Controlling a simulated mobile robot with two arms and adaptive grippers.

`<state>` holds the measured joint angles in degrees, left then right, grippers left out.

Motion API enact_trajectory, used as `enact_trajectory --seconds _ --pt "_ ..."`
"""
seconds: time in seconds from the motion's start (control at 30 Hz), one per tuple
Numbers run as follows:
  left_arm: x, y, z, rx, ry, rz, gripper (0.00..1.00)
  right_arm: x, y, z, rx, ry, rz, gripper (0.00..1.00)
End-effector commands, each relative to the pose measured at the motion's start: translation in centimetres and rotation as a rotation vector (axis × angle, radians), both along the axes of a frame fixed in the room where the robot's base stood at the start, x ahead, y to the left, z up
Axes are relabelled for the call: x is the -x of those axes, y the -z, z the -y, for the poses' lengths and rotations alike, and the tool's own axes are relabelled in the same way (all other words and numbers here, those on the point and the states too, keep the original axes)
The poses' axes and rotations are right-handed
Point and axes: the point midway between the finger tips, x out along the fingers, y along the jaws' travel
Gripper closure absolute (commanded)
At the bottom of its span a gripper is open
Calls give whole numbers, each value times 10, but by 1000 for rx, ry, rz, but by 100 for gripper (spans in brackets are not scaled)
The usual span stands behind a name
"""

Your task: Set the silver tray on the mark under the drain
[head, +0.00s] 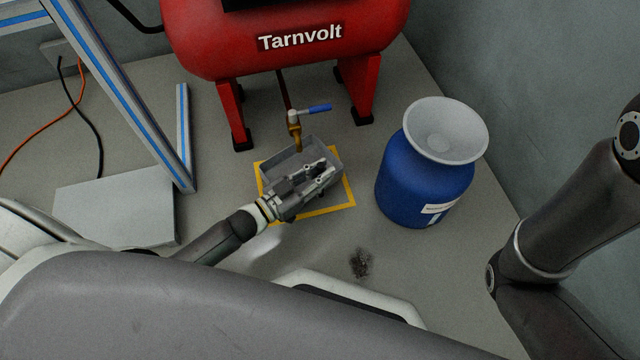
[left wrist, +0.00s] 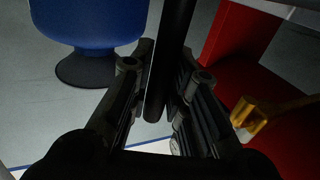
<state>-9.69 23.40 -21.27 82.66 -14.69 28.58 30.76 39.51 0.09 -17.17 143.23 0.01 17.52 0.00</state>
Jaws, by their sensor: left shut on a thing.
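The silver tray (head: 284,160) shows in the head view below the brass drain valve (head: 295,130) with its blue lever. It appears over the square marked by a yellow outline (head: 348,190), overlapping the outline's back edge. I cannot tell whether its bottom touches the floor. My left gripper (head: 320,172) reaches over the tray from the front left and is shut on it, hiding part of its inside. In the left wrist view a dark upright strip (left wrist: 165,70) stands between the fingers, and the brass drain (left wrist: 247,115) is at the right. My right gripper is out of view.
The red tank (head: 300,45) stands behind on red legs (head: 235,115). A blue drum (head: 420,185) with a grey funnel top stands right of the mark. A grey slab (head: 115,210) and blue-striped frame (head: 130,105) are at left. A dark stain (head: 360,263) lies in front.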

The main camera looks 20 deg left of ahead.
Motion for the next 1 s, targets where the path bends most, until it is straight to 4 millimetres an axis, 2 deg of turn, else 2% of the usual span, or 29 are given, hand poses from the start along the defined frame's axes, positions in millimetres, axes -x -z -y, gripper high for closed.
enact_trajectory --seconds 0.13,0.4,0.83,0.87,1.0 --pt "-1 7 0 1 0 3 100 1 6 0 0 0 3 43" --pt "-1 37 0 1 1 4 100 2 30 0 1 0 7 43" --pt "-1 41 0 0 0 4 100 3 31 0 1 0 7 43" --pt "0 41 0 0 0 1 80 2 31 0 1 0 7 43" --pt "0 41 0 0 0 1 62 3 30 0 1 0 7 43"
